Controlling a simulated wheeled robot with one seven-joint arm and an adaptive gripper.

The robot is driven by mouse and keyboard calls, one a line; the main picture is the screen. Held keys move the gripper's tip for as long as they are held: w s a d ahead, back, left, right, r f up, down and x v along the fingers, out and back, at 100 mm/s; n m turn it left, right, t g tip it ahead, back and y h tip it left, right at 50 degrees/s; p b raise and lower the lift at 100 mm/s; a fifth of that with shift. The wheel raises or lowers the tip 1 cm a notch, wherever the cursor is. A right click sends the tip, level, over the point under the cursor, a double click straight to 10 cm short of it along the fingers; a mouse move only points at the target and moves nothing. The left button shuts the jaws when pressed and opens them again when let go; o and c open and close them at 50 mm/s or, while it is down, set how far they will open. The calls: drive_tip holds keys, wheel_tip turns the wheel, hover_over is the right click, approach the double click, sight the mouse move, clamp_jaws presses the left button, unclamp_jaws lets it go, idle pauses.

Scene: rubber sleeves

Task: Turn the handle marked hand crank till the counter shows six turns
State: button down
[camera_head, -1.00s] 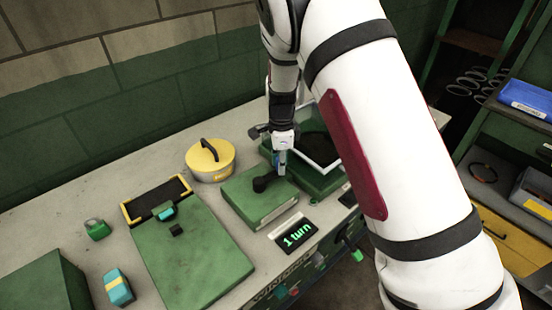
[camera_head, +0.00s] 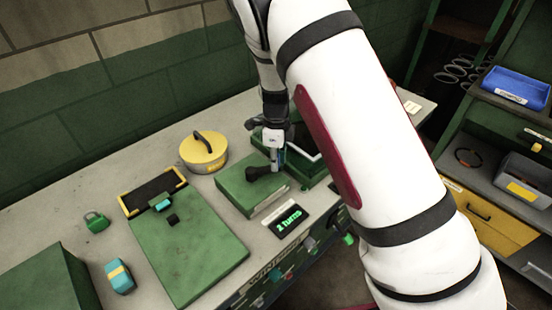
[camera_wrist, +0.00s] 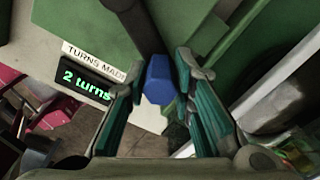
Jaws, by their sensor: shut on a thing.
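The hand crank's green box (camera_head: 236,195) stands on the bench, with the dark crank arm (camera_head: 258,173) on its top. My gripper (camera_head: 274,160) points down over the box and is shut on the crank's handle, which shows as a blue knob (camera_wrist: 158,82) in the wrist view. The knob sits between the two teal-padded fingers (camera_wrist: 160,95), at the end of the dark crank arm. The counter (camera_head: 288,220) in front of the box reads "2 turns". It also shows in the wrist view (camera_wrist: 84,80) under a "TURNS MADE" label.
A yellow lidded pot (camera_head: 203,152) stands behind the box at left. A dark open-topped tray (camera_head: 314,170) lies close to its right, partly hidden by my arm. A large green panel (camera_head: 195,250) lies to the left. A shelf unit (camera_head: 500,140) stands at far right.

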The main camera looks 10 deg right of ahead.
drive_tip(key=c, duration=1.4)
unclamp_jaws()
drive_tip(key=shift+o, duration=0.2)
drive_tip(key=shift+r, duration=0.1)
wheel_tip(320, 180, up, 12)
idle(1.5)
